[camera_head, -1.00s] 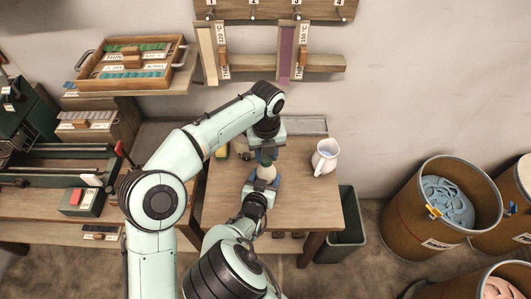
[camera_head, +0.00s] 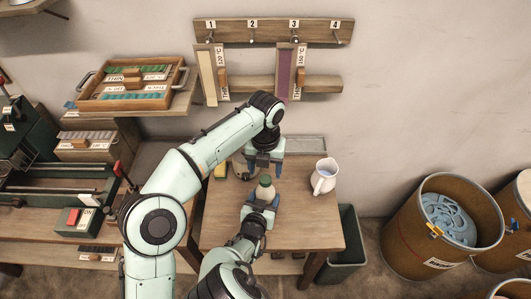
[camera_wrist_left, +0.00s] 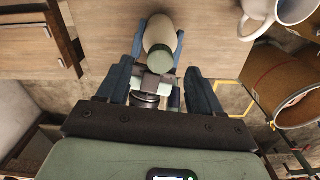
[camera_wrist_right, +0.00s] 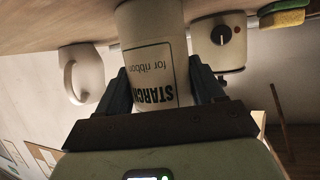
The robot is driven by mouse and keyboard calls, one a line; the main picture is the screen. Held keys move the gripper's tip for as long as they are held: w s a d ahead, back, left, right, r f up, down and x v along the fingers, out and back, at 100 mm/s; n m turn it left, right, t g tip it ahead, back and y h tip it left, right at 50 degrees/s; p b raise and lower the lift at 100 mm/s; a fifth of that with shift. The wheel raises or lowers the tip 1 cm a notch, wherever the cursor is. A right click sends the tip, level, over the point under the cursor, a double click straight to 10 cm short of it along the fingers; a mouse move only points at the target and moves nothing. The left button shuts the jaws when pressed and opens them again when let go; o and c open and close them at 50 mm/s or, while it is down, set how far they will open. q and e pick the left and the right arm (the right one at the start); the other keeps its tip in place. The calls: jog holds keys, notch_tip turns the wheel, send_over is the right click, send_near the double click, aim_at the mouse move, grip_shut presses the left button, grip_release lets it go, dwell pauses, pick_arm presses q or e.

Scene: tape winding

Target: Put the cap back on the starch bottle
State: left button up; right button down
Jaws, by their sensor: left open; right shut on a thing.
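The starch bottle (camera_head: 264,194) stands upright at the table, pale with a green cap (camera_head: 265,181) on its top. In the left wrist view the cap (camera_wrist_left: 159,58) covers the bottle's top; whether it is fully tight I cannot tell. My right gripper (camera_head: 262,207) is shut on the bottle's body; the right wrist view shows the labelled bottle (camera_wrist_right: 158,75) between its fingers. My left gripper (camera_head: 263,168) is open and empty, just behind and above the cap, apart from it.
A white jug (camera_head: 325,175) stands to the right on the table (camera_head: 305,215). A device with a dial (camera_wrist_right: 216,40) and a yellow-green sponge (camera_head: 221,171) are behind left, partly hidden by my left arm. A dark bin (camera_head: 345,240) stands right of the table.

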pick_arm(q)
notch_tip(320, 180, up, 9)
jog(key=shift+s, duration=0.15)
pick_arm(e)
jog(key=shift+s+f, duration=0.25)
jog(key=shift+f, duration=0.2)
jog(key=shift+c, duration=0.3)
grip_release()
jog(key=shift+w+r, duration=0.15)
jog(key=shift+r, duration=0.1)
